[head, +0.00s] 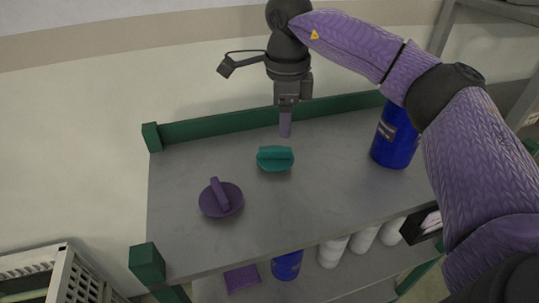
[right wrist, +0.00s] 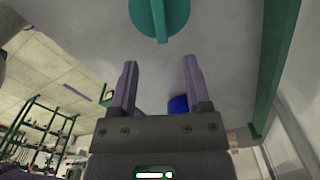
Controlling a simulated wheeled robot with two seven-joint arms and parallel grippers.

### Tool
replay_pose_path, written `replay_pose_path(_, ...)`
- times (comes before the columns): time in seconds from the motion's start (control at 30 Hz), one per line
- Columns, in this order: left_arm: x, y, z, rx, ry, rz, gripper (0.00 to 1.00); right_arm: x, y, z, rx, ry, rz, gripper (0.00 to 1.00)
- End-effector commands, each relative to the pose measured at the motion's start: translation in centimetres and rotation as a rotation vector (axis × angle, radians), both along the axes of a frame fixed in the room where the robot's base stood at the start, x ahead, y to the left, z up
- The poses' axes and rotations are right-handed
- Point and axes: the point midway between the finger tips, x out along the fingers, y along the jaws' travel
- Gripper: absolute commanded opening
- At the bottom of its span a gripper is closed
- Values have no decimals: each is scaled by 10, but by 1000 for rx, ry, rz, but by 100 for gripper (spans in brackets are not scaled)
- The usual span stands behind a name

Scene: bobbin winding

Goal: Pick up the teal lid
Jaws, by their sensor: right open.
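The teal lid (head: 275,159) lies on the grey shelf top (head: 320,190), its raised grip bar facing up. My right gripper (head: 285,130) points down behind the lid, slightly to its right, and does not touch it. In the right wrist view the teal lid (right wrist: 160,16) shows at the top edge, partly cut off, beyond the fingertips. The two fingers of the right gripper (right wrist: 158,75) are apart with nothing between them. My left gripper is not in view.
A purple lid (head: 221,199) lies left and in front of the teal one. A blue canister (head: 395,138) stands at the right. A green rail (head: 215,124) edges the back. White and blue containers (head: 287,266) sit on the lower shelf. A crate (head: 66,275) stands front left.

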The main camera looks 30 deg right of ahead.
Motion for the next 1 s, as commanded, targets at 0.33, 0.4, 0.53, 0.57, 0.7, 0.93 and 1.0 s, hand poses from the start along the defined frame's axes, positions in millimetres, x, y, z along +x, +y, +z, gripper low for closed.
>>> replay_pose_path(0.33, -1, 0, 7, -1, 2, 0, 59, 4, 2, -61, 4, 1, 2, 62)
replay_pose_path(0.4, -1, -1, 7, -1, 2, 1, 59, 4, 2, -67, 4, -1, 2, 62)
replay_pose_path(0.53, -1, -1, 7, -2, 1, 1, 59, 4, 2, -69, 6, -2, 3, 62)
replay_pose_path(0.57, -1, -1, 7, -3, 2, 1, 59, 4, 2, -69, 6, -2, 3, 62)
replay_pose_path(0.7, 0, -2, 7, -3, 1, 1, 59, 4, 2, -69, 6, -2, 3, 43)
replay_pose_path(0.93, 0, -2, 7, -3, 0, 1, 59, 4, 3, -69, 6, -2, 3, 0)
replay_pose_path(1.0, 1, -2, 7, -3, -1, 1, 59, 4, 3, -69, 6, -2, 3, 0)
